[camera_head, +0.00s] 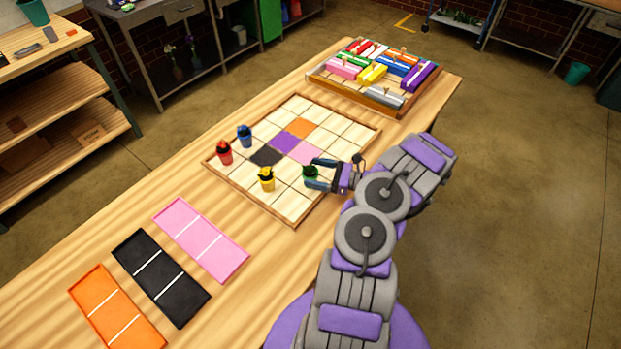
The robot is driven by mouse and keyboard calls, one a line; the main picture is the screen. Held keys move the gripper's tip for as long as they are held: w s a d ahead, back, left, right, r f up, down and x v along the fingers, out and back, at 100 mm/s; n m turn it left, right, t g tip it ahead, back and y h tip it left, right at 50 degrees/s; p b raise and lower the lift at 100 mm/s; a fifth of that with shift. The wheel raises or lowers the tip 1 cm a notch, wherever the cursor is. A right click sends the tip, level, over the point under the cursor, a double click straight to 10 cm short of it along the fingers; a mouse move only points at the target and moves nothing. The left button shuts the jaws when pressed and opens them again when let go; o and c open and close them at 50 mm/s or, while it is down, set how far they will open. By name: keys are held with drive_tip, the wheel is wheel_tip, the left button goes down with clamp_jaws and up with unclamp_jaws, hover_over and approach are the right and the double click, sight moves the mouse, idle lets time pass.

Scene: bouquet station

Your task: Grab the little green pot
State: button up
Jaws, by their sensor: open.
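The little green pot (310,173) stands on the wooden grid board (292,205), near its right side. My gripper (311,174) is at the pot, coming from the right. Its jaws are open, with one finger at the far side of the pot and one at the near side. I cannot tell whether either finger touches it. The fingers and the pot's small size hide part of its outline.
A yellow pot (266,180), a red pot (225,154) and a blue pot (244,136) also stand on the board. A crate of coloured blocks (324,86) sits behind. Pink (201,239), black (160,277) and orange (116,309) trays lie in front.

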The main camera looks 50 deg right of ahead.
sight(305, 170)
drive_tip(key=x, duration=0.4)
drive_tip(key=shift+w+f+b, duration=0.1)
drive_tip(key=shift+w+b, duration=0.1)
drive_tip(key=shift+b, duration=0.2)
drive_tip(key=c, duration=1.3)
